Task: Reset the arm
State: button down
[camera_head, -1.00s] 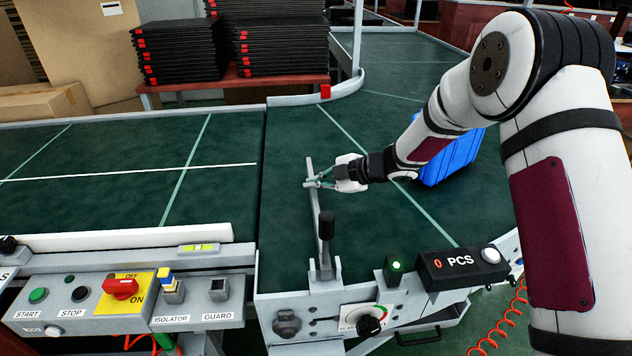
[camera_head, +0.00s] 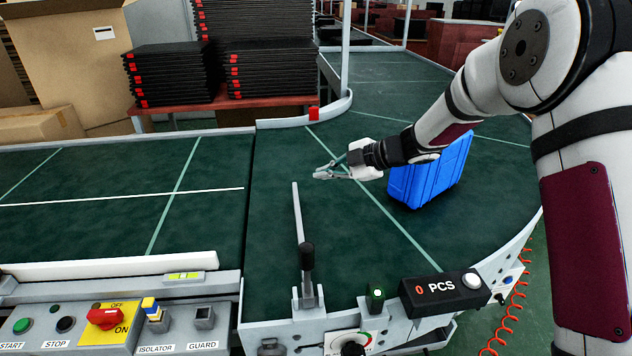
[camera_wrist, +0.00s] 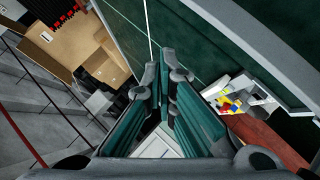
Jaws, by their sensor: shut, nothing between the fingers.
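My gripper (camera_head: 318,174) is shut and empty in the head view. It hangs over the green curved conveyor (camera_head: 270,240), apart from the long metal lever bar (camera_head: 297,215), whose far end lies in front of and left of it. My arm comes in from the right. In the wrist view my gripper's fingers (camera_wrist: 163,75) point ahead, with the conveyor's green surface beyond them at the top.
A blue crate (camera_head: 435,172) stands tilted on the curved belt behind my forearm. The counter box (camera_head: 440,292) reads 0 PCS. A control panel (camera_head: 85,325) lies at front left. Stacked black trays (camera_head: 165,75) stand on a reddish table at the back.

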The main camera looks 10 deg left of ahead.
jog(key=shift+d+r, duration=0.15)
